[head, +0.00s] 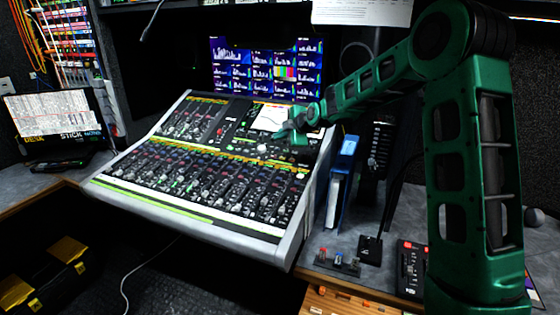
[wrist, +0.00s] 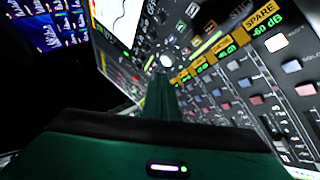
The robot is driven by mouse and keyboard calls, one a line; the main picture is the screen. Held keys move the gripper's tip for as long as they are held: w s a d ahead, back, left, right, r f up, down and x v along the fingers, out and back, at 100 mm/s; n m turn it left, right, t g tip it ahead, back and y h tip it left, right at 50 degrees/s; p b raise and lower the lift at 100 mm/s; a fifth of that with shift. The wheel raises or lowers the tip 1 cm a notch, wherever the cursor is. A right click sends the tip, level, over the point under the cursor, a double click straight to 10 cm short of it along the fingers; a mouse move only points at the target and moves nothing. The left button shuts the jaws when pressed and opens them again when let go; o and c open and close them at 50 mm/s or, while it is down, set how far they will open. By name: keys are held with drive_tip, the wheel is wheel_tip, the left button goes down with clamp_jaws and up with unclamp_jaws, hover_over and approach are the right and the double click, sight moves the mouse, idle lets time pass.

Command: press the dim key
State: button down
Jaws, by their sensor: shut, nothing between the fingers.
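The mixing console (head: 150,200) fills the middle of the head view. My green gripper (head: 280,136) is over its upper right part, just below the lit screen (head: 271,117). In the wrist view my gripper (wrist: 162,80) is shut and empty, its tip close to a pale round knob (wrist: 166,60). I cannot tell whether it touches the panel. Small keys lie around the tip, and larger white keys (wrist: 290,66) are at the right. No readable label marks the dim key, so I cannot tell which it is; my fingers may hide it.
A small switch box (head: 337,262) and another control box (head: 411,268) lie on the desk. The air above the faders is clear.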

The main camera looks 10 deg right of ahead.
drive_tip(key=shift+f, duration=0.15)
drive_tip(key=shift+w+d+f, duration=0.35)
drive_tip(key=shift+w+f, duration=0.1)
drive_tip(key=shift+f, duration=0.85)
drive_tip(key=shift+w+d+f, duration=0.35)
drive_tip(key=shift+w+f, duration=0.1)
drive_tip(key=shift+f, duration=0.85)
drive_tip(key=shift+w+d+f, duration=0.35)
drive_tip(key=shift+w+f, duration=0.1)
drive_tip(key=shift+f, duration=0.85)
drive_tip(key=shift+w+d+f, duration=0.15)
drive_tip(key=shift+f, duration=0.55)
drive_tip(key=shift+r, duration=0.15)
drive_tip(key=shift+s+r, duration=0.25)
drive_tip(key=shift+r, duration=0.35)
drive_tip(key=shift+a, duration=0.2)
drive_tip(key=r, duration=0.1)
drive_tip(key=s+r, duration=0.1)
drive_tip(key=r, duration=0.1)
drive_tip(key=a+r, duration=0.1)
drive_tip(key=shift+s+r, duration=0.3)
drive_tip(key=shift+s, duration=0.1)
